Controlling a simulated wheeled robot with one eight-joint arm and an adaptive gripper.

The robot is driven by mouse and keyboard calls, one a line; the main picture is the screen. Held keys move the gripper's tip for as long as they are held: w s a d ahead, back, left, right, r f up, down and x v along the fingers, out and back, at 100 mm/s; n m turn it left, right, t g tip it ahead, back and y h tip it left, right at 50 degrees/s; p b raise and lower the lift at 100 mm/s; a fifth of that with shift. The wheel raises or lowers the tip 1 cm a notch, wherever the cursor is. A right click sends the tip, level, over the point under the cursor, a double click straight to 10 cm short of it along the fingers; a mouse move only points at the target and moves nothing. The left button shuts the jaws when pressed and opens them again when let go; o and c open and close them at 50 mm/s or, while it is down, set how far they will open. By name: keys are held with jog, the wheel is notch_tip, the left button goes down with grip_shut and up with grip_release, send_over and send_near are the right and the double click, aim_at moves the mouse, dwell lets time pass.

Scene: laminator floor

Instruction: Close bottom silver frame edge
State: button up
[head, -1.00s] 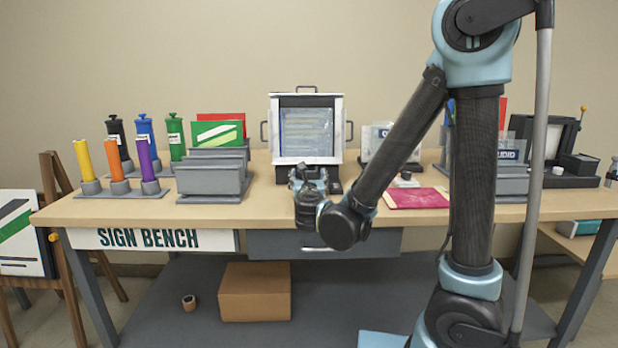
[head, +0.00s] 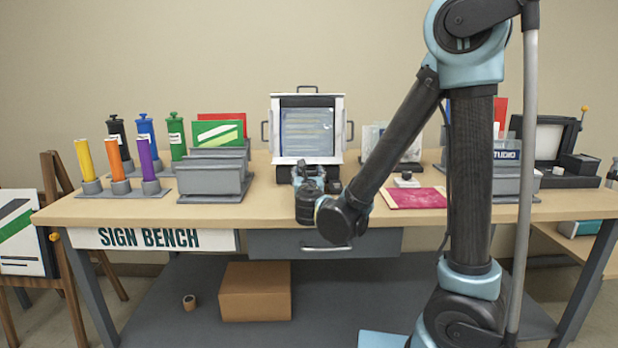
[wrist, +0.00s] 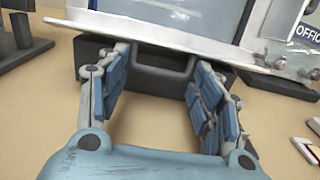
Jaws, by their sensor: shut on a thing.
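The upright snap frame (head: 276,130) stands on the bench, a pale frame around a dark-edged clear panel, with handles at the top and both sides. Its bottom edge (head: 297,160) is a pale strip below the panel. In the wrist view the bottom edge (wrist: 110,31) crosses the top of the picture, with a grey loop handle (wrist: 160,74) in front. In the head view my gripper (head: 308,175) is in front of the frame's bottom, hiding part of the stand.
Grey racks (head: 214,180) and coloured tubes (head: 117,162) stand to the left. A crimson sheet (head: 418,198) and a small white-topped block (head: 405,180) lie to the right. Clear stands (head: 378,140) are close to the frame's right. The bench front near my gripper is clear.

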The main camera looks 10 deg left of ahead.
jog(key=shift+d+r, duration=0.15)
jog(key=shift+s+d+r+g+h, duration=0.1)
jog(key=shift+r+g+h, duration=0.45)
jog(key=shift+g, duration=0.65)
jog(key=r+g, duration=0.1)
jog(key=g, duration=0.2)
jog(key=r+g+h, duration=0.1)
jog(key=shift+w+r, duration=0.25)
jog(key=shift+r, duration=0.05)
jog(key=g, duration=0.2)
jog(key=w+r+g, duration=0.1)
jog(key=shift+r+g+h, duration=0.3)
jog(key=shift+g+h, duration=0.05)
jog(key=shift+g, duration=0.05)
jog(key=shift+w+a+r+g+h, duration=0.2)
jog(key=shift+w+r+g, duration=0.15)
jog(key=shift+g, duration=0.6)
jog(key=shift+w+a+r+g+h, duration=0.2)
jog(key=shift+w+r+g, duration=0.1)
jog(key=shift+g, duration=0.65)
jog(key=shift+d, duration=0.1)
